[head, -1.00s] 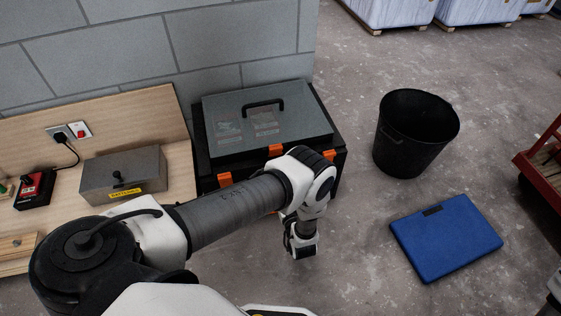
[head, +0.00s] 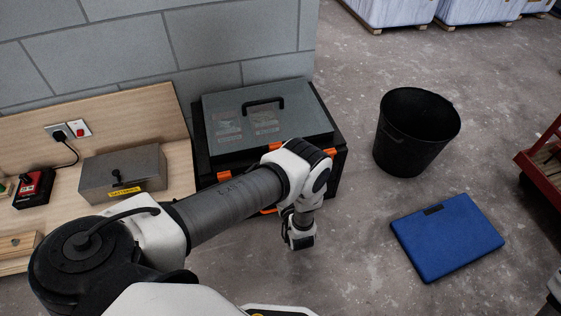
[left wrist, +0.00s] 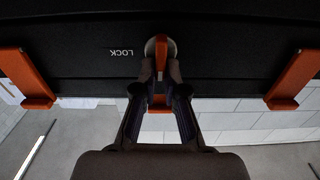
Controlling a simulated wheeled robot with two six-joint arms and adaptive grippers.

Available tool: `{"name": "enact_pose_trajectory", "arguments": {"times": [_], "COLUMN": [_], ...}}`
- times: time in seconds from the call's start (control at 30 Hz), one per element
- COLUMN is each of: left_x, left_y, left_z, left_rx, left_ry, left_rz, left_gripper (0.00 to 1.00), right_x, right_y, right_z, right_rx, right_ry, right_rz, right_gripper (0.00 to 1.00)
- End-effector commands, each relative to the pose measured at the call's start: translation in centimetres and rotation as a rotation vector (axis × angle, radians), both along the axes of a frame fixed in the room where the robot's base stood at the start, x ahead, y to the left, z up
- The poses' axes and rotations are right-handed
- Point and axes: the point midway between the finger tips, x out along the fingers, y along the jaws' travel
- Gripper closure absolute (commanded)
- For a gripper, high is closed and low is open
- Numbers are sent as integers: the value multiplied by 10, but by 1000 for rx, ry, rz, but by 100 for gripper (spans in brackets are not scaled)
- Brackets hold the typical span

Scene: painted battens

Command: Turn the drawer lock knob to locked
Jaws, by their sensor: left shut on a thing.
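The lock knob (left wrist: 161,43) shows in the left wrist view on the black front of the tool chest (left wrist: 225,55). It is a pale round disc with an orange bar, and the bar stands upright in that view. The word LOCK (left wrist: 122,53) appears upside down to its left. My left gripper (left wrist: 160,88) is shut on the knob's bar, its dark fingers on either side of it. In the head view my left arm hides the knob and part of the chest (head: 336,150). My right gripper is not in view.
Orange latches (left wrist: 294,79) flank the knob. A wooden bench with a grey metal box (head: 138,178) stands left of the chest. A black bin (head: 416,132) and a blue case (head: 447,237) are on the floor to the right, with open concrete between.

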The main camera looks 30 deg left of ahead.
Motion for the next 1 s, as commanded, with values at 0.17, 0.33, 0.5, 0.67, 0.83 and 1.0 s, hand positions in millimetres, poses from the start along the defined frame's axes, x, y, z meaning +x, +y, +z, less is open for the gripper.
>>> {"name": "enact_pose_trajectory", "arguments": {"times": [0.17, 0.33, 0.5, 0.67, 0.83, 1.0], "left_x": [2, 3, 5, 7, 9, 11], "left_y": [-1, -2, -3, -5, -7, -8], "left_z": [-1, -2, -3, -5, -6, -8], "left_rx": [49, 127, 227, 326, 431, 536], "left_ry": [57, 148, 265, 382, 505, 627], "left_rz": [0, 0, 1, 2, 1, 1], "left_gripper": [100, 100, 100, 100, 100, 100], "right_x": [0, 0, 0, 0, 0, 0], "right_y": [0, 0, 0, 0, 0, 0], "right_z": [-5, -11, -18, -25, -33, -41], "right_rx": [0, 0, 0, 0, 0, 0], "right_ry": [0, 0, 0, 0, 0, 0], "right_rz": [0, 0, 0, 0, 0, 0], "right_gripper": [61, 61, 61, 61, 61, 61]}}
